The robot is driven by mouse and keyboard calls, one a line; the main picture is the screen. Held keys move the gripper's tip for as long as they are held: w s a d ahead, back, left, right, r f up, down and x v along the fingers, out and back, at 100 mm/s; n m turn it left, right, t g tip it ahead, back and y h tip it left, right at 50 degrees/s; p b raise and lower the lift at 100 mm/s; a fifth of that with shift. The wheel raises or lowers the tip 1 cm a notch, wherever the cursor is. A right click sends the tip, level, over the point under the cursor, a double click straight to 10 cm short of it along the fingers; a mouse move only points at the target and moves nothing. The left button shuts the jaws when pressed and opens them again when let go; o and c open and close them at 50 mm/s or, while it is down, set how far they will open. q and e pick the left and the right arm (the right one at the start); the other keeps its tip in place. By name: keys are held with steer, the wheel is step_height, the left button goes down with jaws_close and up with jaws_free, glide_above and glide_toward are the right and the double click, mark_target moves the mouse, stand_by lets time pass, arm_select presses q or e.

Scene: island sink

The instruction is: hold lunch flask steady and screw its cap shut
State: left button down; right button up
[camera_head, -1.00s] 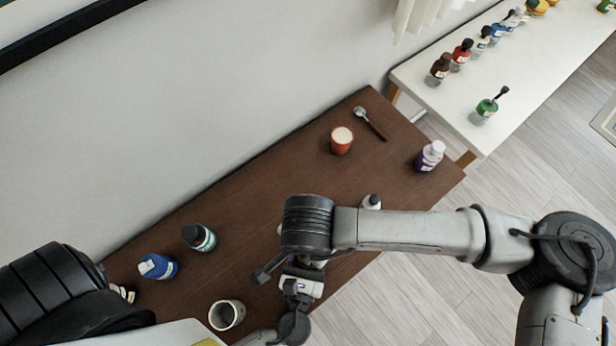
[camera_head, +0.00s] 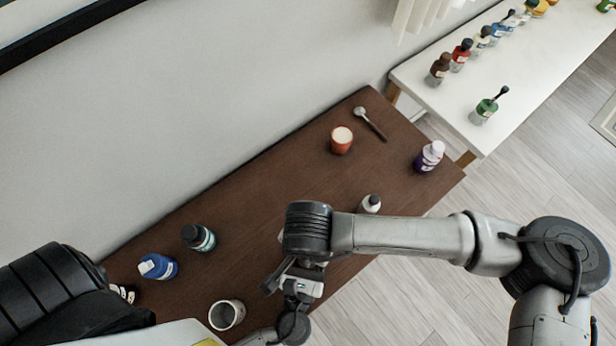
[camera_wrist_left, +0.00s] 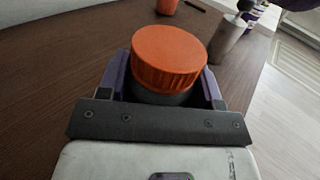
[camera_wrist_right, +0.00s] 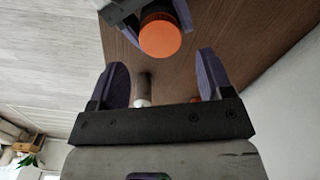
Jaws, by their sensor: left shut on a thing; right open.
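The lunch flask is upright in my left gripper (camera_wrist_left: 165,78). Its ribbed orange cap (camera_wrist_left: 168,58) sits on top, with a strip of the grey flask body (camera_wrist_left: 160,98) below it. How tightly the cap sits cannot be told. In the right wrist view the orange cap (camera_wrist_right: 160,38) is at the top, beyond my right gripper (camera_wrist_right: 160,70). That gripper is open and empty, its purple fingers apart from the cap. In the head view my right arm covers the flask.
A white table (camera_head: 530,70) with several bottles stands upper right.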

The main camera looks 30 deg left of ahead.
steer(key=shift+f, duration=2.65)
steer(key=shift+c, duration=0.5)
steer(key=c, duration=0.8)
steer(key=m, duration=0.3)
steer(key=o, duration=1)
